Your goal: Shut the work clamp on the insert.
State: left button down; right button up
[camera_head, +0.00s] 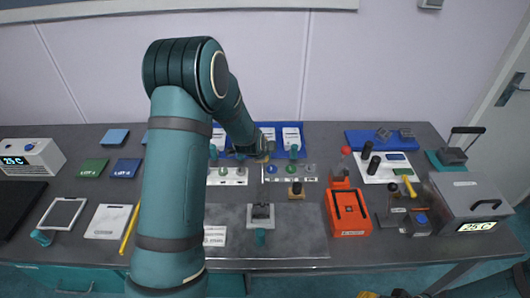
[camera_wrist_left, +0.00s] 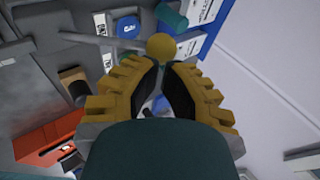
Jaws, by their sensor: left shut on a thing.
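A small grey fixture with a dark upper part (camera_head: 261,212) and a teal handle stands on the grey mat, in front of my left gripper; I take it for the work clamp, but the insert is not clear. My left gripper (camera_head: 263,158) is at the back middle of the bench, partly hidden by my arm. In the left wrist view its ridged yellow fingers (camera_wrist_left: 165,68) are closed on a yellow round knob (camera_wrist_left: 161,46), with a grey rod running left from beside it. Yellow parts at the bottom edge of the head view may be my right gripper; its jaws are unclear.
A red-orange box (camera_head: 349,213) stands right of the mat, and a small wooden block with a black top (camera_head: 296,190) is at its upper edge. A grey box with a display (camera_head: 472,203) stands far right.

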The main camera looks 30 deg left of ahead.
pick_arm(q)
jog(key=shift+w+a+f+b, duration=0.35)
jog(key=shift+w+f+b, duration=0.05)
jog(key=shift+w+b, duration=0.1)
pick_arm(e)
jog(key=shift+f, duration=0.7)
